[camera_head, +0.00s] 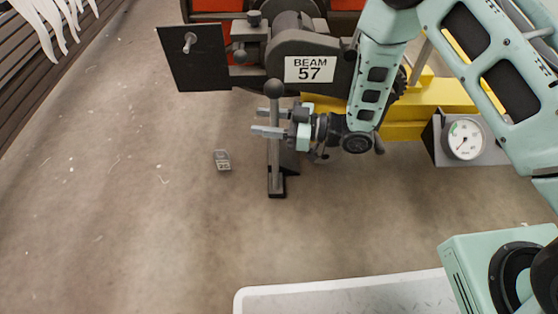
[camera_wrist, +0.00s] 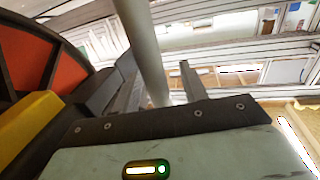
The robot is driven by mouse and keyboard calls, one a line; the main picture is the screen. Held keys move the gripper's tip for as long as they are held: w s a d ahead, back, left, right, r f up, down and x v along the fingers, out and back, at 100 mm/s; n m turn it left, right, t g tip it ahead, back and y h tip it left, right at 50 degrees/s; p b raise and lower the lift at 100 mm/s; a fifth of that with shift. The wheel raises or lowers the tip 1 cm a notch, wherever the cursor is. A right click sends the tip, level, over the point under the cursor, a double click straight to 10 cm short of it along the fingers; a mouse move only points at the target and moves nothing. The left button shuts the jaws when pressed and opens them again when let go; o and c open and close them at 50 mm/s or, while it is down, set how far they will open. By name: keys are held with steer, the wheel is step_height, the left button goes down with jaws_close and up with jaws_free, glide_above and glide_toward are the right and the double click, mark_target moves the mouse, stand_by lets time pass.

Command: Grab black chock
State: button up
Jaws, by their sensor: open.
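The black chock (camera_head: 277,192) lies on the floor below the beam stand in the head view. A grey upright post (camera_head: 275,158) with a dark ball top (camera_head: 273,88) rises from it. My gripper (camera_head: 268,121) is at the upper part of the post, below the ball, with its fingers pointing left. The jaws are open. In the wrist view the post (camera_wrist: 142,45) passes between the two fingers of my gripper (camera_wrist: 158,85), with room beside it. The chock's base is out of the wrist view, and its rear part is partly hidden in the head view.
The dark beam stand labelled "BEAM 57" (camera_head: 309,69) and its black plate (camera_head: 193,57) stand just behind my gripper. A yellow beam (camera_head: 430,98) and a gauge (camera_head: 464,139) are to the right. A small grey tag-like item (camera_head: 222,160) lies on open floor at left.

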steer(key=shift+c, duration=0.3)
jaws_close()
stand_by(1.1)
